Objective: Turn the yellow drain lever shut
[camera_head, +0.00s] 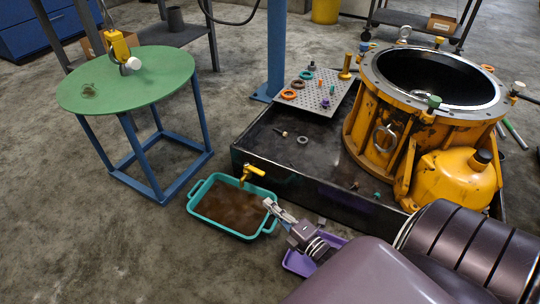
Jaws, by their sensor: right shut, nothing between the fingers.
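The yellow drain lever (254,170) sits on a small tap at the front wall of the black drip tray (295,172). It points out to the right, over the teal pan. My right gripper (268,202) is shut and empty, below and a little right of the lever, over the right side of the pan. A gap shows between the fingertips and the lever. My left gripper is not in view.
The teal pan (191,207) holds brown fluid on the floor under the tap. A purple tray (296,262) lies under my right wrist. The yellow housing (365,130) stands in the drip tray beside a perforated plate (318,103). A green round table (140,85) stands at left.

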